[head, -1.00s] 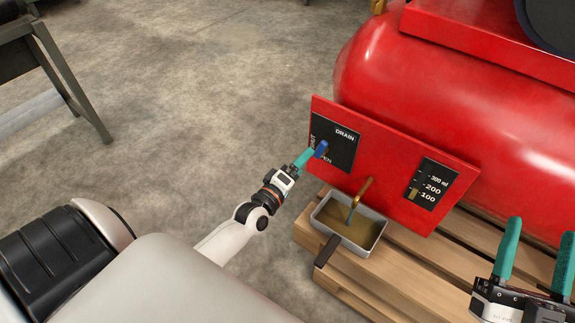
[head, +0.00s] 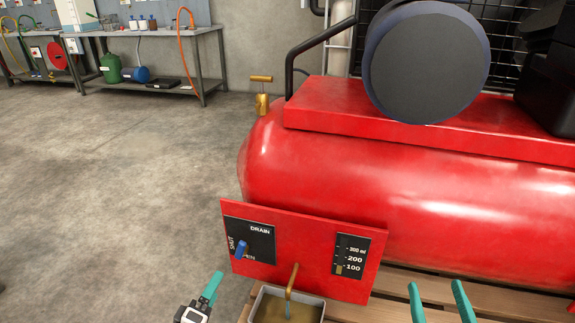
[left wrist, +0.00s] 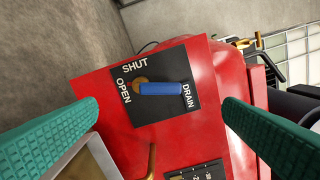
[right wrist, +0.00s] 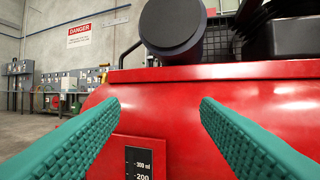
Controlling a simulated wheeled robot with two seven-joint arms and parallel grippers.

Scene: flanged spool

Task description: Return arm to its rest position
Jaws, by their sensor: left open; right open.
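The blue drain lever (head: 242,249) is on a black plate marked SHUT, OPEN and DRAIN on the red panel (head: 310,248). In the left wrist view the lever (left wrist: 165,89) extends from its brass pivot toward the word DRAIN. My left gripper (head: 213,287) is open and empty, below and left of the lever and apart from it. My right gripper (head: 440,295) is open and empty at the bottom right, in front of the tank; its fingers also show in the right wrist view (right wrist: 160,105). A bluish stream shows below the brass spout (head: 292,280).
A tray (head: 258,302) with brownish liquid sits under the spout on a wooden pallet (head: 395,283). The red tank (head: 400,180) fills the right side. A gauge (head: 351,256) shows a gold bar near 100. Open concrete floor (head: 130,170) lies left; workbenches stand behind.

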